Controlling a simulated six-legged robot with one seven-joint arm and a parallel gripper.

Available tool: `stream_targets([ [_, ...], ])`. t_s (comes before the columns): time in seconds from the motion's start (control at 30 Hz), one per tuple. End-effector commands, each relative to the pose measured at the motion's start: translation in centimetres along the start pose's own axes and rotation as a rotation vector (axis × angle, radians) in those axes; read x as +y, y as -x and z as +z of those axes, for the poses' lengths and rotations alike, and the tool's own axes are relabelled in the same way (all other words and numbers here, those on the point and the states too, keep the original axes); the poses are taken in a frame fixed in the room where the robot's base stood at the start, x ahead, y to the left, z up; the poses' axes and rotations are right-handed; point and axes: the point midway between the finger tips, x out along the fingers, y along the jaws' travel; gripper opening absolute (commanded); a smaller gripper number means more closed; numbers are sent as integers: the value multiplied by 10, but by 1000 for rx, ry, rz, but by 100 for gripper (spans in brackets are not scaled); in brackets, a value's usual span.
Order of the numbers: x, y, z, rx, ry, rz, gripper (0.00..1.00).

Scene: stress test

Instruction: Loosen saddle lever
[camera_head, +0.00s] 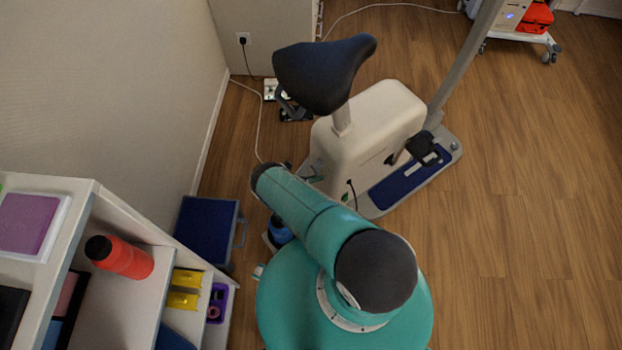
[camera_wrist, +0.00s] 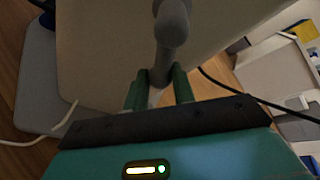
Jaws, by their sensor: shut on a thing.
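The exercise bike (camera_head: 372,125) has a cream body and a dark saddle (camera_head: 322,72) on a light post. In the wrist view, a grey lever (camera_wrist: 171,35) with a rounded knob stands out in front of the cream bike body (camera_wrist: 105,50). My gripper (camera_wrist: 160,78) has its two green fingers on either side of the lever's lower part and is shut on it.
A white shelf (camera_head: 85,205) with a red bottle (camera_head: 118,257) stands at the left. A blue case (camera_head: 207,230) lies on the floor between shelf and bike. A black cable (camera_wrist: 245,92) runs close by my gripper. The wooden floor at the right is clear.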

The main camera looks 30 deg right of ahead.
Motion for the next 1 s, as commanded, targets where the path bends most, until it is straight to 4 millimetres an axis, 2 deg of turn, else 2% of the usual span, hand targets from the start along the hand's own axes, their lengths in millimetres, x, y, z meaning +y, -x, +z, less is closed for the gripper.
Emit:
stream_targets([
  [0.4, -6, 3, 3, 19, 147, -42, 0],
  [0.87, -6, 5, 3, 17, 159, -48, 0],
  [0.9, -6, 5, 3, 16, 159, -48, 32],
  [1.0, -6, 5, 2, 18, 160, -48, 47],
])
